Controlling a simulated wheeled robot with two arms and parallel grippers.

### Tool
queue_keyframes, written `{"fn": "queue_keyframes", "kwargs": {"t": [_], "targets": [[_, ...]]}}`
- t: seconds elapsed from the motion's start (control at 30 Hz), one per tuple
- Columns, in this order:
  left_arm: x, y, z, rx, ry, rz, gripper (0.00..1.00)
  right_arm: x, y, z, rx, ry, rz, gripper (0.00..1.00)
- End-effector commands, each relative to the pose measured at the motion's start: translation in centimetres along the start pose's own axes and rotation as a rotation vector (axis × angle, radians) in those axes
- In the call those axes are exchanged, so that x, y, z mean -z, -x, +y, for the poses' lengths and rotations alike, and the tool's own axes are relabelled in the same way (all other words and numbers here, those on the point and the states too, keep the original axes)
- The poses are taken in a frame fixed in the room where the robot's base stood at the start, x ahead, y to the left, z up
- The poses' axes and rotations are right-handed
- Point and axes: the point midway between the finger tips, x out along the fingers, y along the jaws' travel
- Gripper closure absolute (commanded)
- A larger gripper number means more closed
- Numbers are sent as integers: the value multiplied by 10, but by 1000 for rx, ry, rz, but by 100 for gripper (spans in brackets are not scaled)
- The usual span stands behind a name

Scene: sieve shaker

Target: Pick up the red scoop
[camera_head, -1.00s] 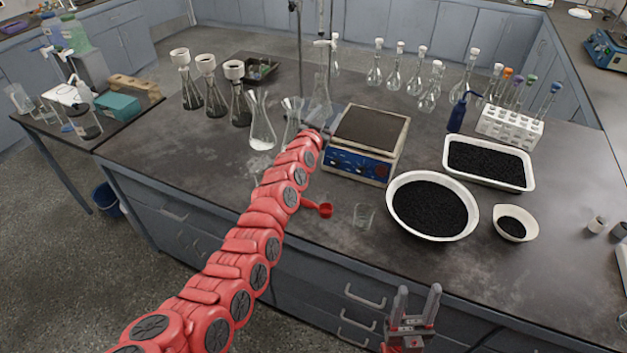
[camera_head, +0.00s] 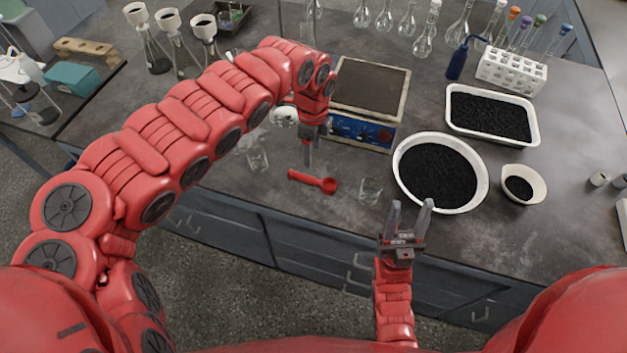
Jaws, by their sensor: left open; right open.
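The red scoop (camera_head: 312,181) lies on the dark bench top near its front edge, its bowl at the right end and its handle pointing left. My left gripper (camera_head: 307,160) hangs above the scoop, pointing down, apart from it as far as I can tell; its fingers are seen nearly edge-on, and it is open with nothing in it. My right gripper (camera_head: 411,212) is open and empty, with its fingers pointing up in the picture, in front of the bench edge below the large white bowl.
A glass beaker (camera_head: 370,190) stands just right of the scoop, and another beaker (camera_head: 257,158) stands to its left. A white bowl (camera_head: 399,180) of black granules, a white tray (camera_head: 452,122) and a small bowl (camera_head: 541,188) fill the right.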

Motion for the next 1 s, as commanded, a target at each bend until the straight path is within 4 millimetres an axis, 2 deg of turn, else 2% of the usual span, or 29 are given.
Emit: {"fn": "queue_keyframes", "kwargs": {"t": [0.1, 0.3, 0.57, 0.7, 0.8, 1.0], "targets": [[2, -23, 2, -6, 0, 0, 36, 2, -11, 1, 0, 0, 0, 50], [3, -62, 0, -1, 0, 4, 36, 3, -16, 1, 0, 0, 1, 50], [5, -81, 2, -1, 0, 3, 36, 4, -24, 1, 0, 0, 0, 50], [9, -104, 6, -1, -1, 4, 36, 5, -33, 2, 0, 0, 0, 50], [9, -117, 5, 1, 1, 6, 36, 5, -32, 2, 0, 0, 0, 50], [6, -125, 4, 4, 2, 1, 36, 5, -32, 2, 0, 0, 0, 50]]}}
